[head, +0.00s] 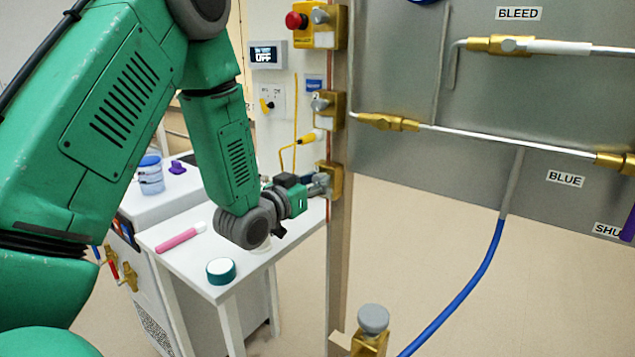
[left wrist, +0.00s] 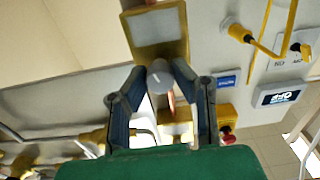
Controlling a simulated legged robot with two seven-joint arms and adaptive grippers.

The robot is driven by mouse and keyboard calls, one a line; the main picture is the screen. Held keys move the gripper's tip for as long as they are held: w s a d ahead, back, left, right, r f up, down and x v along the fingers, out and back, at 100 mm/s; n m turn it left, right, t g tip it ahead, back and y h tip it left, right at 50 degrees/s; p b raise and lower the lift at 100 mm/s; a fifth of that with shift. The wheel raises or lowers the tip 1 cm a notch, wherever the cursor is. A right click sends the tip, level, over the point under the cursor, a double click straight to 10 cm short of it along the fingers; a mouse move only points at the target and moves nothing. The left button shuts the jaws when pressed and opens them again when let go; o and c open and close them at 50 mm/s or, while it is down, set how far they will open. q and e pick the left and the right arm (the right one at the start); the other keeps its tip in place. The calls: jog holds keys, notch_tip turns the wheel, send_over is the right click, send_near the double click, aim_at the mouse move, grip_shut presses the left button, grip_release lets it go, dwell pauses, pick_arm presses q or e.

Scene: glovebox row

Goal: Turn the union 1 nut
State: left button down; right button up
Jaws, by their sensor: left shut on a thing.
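My left gripper (head: 316,186) reaches to the lowest brass block (head: 335,180) on the narrow post. In the left wrist view its two fingers (left wrist: 160,82) are closed around a round grey knob (left wrist: 160,72) in front of a brass block (left wrist: 157,32). In the head view that knob is mostly hidden by the gripper. I cannot read any label marking union 1 here. Brass fittings sit on the white pipe, one at its left (head: 388,121) and one at the right edge (head: 615,162). My right gripper is not in view.
A red button (head: 296,20) is at the top. A white table (head: 175,250) holds a pink tube (head: 180,238) and teal-rimmed jar (head: 221,271). A blue hose (head: 470,275) hangs right.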

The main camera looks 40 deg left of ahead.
pick_arm(q)
jog(key=shift+m, duration=1.6)
jog(key=c, duration=1.3)
grip_release()
jog(key=shift+c, duration=0.2)
jog(key=s, duration=0.7)
jog(key=shift+s+d+f, duration=0.15)
jog(key=shift+s+d, duration=0.1)
jog(key=shift+d, duration=0.1)
